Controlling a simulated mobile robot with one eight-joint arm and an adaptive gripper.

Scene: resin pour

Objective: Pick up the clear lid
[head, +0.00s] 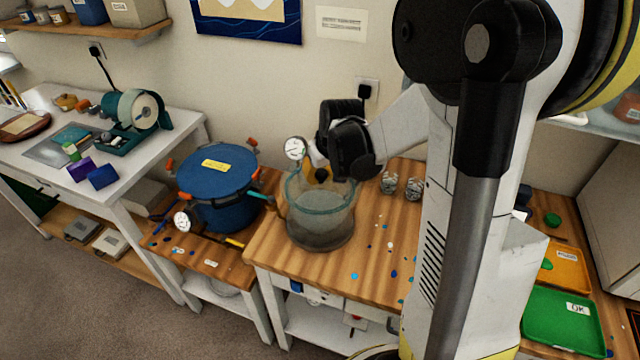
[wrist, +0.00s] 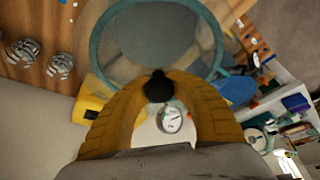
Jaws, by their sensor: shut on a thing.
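My gripper (wrist: 157,92) has its yellow fingers closed around a small black knob, which also shows in the head view (head: 322,175). The knob appears to belong to the clear lid, whose see-through disc is hard to make out. A clear round chamber (head: 320,238) with a teal rim stands on the wooden bench below my gripper. The teal rim (wrist: 94,50) fills the upper part of the wrist view. I cannot tell whether the lid touches the rim. A white dial gauge (head: 295,148) is close beside my gripper and shows between the fingers in the wrist view (wrist: 170,118).
A blue pot (head: 225,205) with orange clamps stands left of the chamber. Green (head: 562,322) and orange (head: 562,268) trays lie far right. The wall is close behind.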

